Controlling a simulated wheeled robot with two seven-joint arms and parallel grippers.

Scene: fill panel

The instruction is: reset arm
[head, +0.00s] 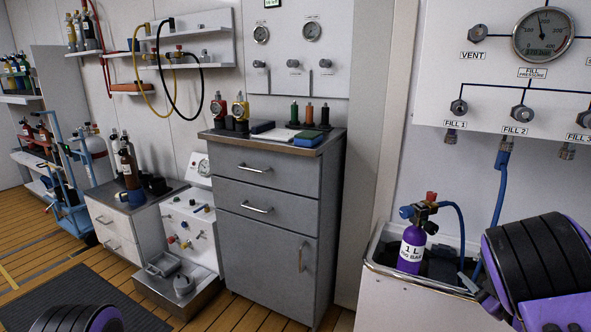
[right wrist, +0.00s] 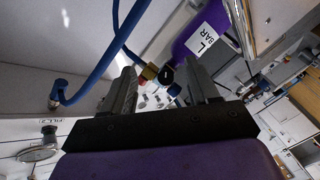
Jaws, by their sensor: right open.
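My right arm comes in at the lower right of the head view, and its gripper (head: 474,284) is partly seen over the right part of the white-walled tub. In the right wrist view the right gripper (right wrist: 163,85) is open, its two dark fingers apart with nothing clamped between them. A purple cylinder (head: 411,250) labelled 1 L stands upright in the tub, left of the gripper; it also shows beyond the fingers in the right wrist view (right wrist: 190,42). At the lower left a black and purple part of my left arm shows; its gripper is not seen.
A blue hose (head: 498,190) hangs from the FILL 2 port of the white panel (head: 480,90) near my right arm. The tub (head: 395,285) has a raised rim. A grey cabinet (head: 265,215) stands to the left. Wooden floor before it is open.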

